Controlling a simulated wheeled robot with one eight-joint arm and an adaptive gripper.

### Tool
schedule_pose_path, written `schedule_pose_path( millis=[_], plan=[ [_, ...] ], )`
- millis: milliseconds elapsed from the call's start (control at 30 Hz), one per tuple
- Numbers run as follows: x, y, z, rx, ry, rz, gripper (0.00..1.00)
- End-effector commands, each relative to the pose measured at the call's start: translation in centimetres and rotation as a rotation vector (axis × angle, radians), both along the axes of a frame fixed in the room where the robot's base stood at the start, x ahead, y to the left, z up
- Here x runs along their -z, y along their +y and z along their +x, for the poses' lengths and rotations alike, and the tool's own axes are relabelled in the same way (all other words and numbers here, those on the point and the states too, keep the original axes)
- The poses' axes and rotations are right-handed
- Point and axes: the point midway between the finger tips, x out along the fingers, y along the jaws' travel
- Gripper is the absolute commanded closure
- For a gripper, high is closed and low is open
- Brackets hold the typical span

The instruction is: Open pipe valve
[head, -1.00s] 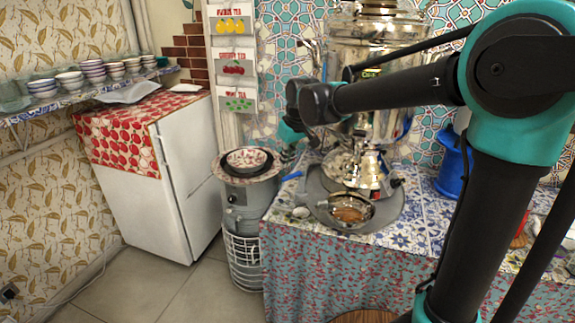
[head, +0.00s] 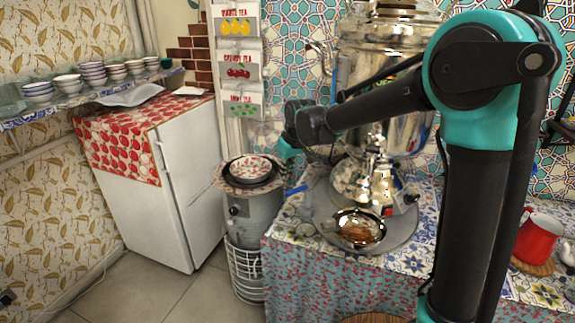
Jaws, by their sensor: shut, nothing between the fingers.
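A small blue lever (head: 297,190), which looks like the valve handle, sticks out at the left edge of the patterned table, beside the grey tray. The pipe it belongs to is hard to make out. My arm reaches in from the right, across the samovar (head: 385,75). My gripper (head: 294,165) hangs at the far left end of the arm, just above the blue lever in the picture. It is small and dark there and looks shut and empty. I cannot tell whether it touches the lever.
A silver teapot (head: 378,185) and a metal bowl (head: 358,230) stand on the grey tray (head: 400,232). A grey cylinder (head: 255,217) with a bowl on top stands left of the table. A white fridge (head: 175,185) is farther left. A red mug (head: 537,238) sits at right.

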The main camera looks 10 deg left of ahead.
Motion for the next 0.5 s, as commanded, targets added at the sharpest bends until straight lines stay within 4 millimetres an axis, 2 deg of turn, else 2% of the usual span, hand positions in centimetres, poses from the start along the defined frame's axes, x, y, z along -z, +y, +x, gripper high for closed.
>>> schedule_pose_path(
  millis=[200, 500],
  plan=[
    [3.0, 0.7, 0.7, 0.0, 0.0, 0.0, 1.0],
    [2.8, -1.8, -1.7, -0.001, 0.0, 0.0, 1.0]
  ],
)
